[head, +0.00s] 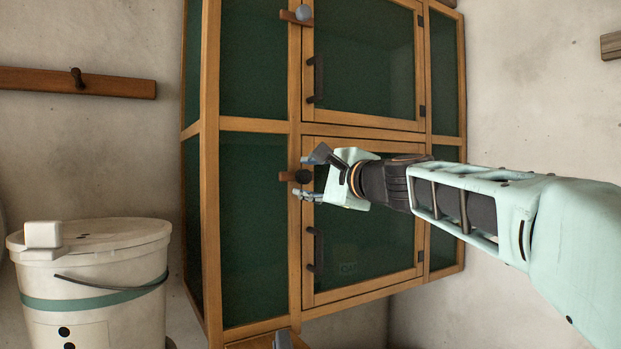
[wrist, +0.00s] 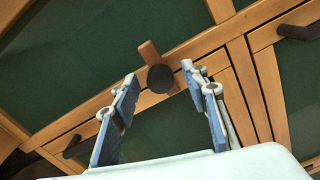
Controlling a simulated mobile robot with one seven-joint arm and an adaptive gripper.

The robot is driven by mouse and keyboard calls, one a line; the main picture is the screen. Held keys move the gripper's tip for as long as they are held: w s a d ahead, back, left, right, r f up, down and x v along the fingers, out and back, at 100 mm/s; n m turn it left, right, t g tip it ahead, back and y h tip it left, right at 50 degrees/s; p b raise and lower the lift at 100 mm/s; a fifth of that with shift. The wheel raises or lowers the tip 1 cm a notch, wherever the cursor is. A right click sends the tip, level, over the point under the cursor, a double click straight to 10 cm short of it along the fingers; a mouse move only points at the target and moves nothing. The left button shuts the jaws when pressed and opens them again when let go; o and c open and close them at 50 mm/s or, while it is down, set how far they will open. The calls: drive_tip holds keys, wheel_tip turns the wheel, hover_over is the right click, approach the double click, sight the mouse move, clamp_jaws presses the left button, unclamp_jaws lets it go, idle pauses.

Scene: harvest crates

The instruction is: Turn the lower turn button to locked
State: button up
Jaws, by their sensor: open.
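The lower turn button (head: 287,176) is a short brown wooden bar with a round dark knob, on the post at the left edge of the cabinet's lower door (head: 362,291). The bar lies crosswise to the post; its right end is hidden in the head view. In the wrist view, the bar (wrist: 148,51) also crosses the wooden frame, with the dark knob nearest me. My gripper (head: 307,177) is open in front of the button, coming from the right. In the wrist view, my gripper (wrist: 161,76) has its fingertips on either side of the knob; contact cannot be told.
An upper turn button (head: 290,16) with a grey knob sits by the upper door (head: 365,118). Dark handles (head: 317,248) stick out from both doors. A lidded white bucket (head: 100,255) stands at lower left, with a white block (head: 42,234) on it. A peg rail (head: 115,86) is on the wall.

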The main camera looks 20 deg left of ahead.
drive_tip(key=v, duration=0.7)
idle(0.4)
